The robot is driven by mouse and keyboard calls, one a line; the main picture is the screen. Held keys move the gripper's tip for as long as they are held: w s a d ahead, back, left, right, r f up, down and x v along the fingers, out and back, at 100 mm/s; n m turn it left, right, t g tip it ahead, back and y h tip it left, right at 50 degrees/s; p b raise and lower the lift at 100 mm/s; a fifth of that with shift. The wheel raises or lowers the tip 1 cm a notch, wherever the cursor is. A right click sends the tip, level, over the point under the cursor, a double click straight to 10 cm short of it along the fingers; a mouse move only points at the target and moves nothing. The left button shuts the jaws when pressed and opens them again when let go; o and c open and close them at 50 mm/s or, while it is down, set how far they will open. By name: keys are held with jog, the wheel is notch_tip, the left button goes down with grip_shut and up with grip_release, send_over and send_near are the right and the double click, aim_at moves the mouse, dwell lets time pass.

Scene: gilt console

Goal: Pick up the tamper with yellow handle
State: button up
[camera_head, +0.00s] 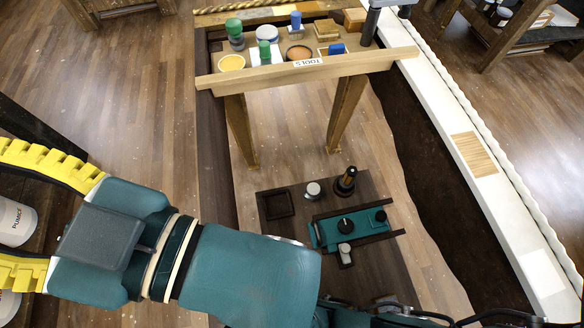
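No tamper with a plainly yellow handle can be made out. A round yellow thing (231,63) sits at the front left of the shelf marked TOOLS; I cannot tell if it is a handle top or a dish. A dark upright piece with an orange-brown band (345,182) stands on the low dark board, behind a teal tray (325,232). My teal arm crosses the lower left and bottom of the view. My gripper is not in view, so its state and any hold are hidden.
The TOOLS shelf (375,62) holds green-topped pieces (235,30), blue-topped pieces (337,48) and small dishes. A grey knob (313,190) and an empty square dark tray (278,204) are on the low board (375,190). A long white ledge (440,100) runs along the right.

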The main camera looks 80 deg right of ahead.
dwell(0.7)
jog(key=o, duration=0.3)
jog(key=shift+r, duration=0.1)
